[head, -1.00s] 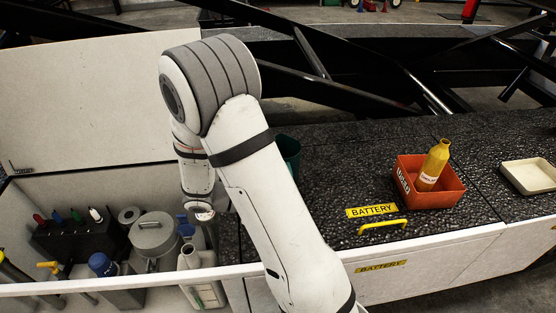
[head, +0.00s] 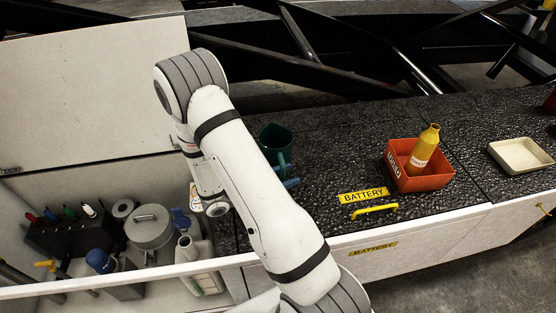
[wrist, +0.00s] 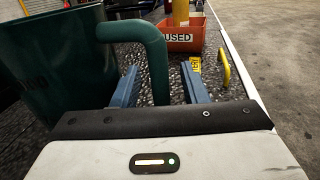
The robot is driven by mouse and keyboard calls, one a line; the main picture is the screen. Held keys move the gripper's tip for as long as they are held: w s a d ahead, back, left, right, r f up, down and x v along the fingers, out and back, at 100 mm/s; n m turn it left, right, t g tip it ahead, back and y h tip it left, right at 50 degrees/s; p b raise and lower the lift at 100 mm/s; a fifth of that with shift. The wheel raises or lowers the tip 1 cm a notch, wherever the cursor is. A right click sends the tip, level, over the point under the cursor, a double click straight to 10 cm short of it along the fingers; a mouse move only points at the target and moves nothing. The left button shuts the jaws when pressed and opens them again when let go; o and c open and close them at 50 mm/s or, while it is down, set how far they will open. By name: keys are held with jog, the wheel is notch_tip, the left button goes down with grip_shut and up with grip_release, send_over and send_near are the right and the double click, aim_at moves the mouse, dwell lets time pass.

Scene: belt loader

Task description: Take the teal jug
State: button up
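The teal jug (head: 277,138) stands upright on the black speckled top, partly hidden behind my arm in the head view. In the wrist view the jug (wrist: 60,65) fills the left side, and its handle (wrist: 157,62) curves over and down. My gripper (wrist: 161,88) has two blue fingers spread apart, with the handle showing between them and a gap on the right side. I cannot tell whether a finger touches the handle. In the head view the blue fingers (head: 290,184) show beside the jug's near lower side.
A red bin (head: 422,180) holding a yellow bottle (head: 424,149) stands to the right, with a cream tray (head: 520,155) beyond. A yellow handle (head: 375,210) rises near the front edge. An open compartment at left holds a grey can (head: 150,228) and a pale jug (head: 197,263).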

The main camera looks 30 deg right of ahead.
jog(key=shift+d, duration=0.35)
jog(key=shift+c, duration=0.2)
grip_shut()
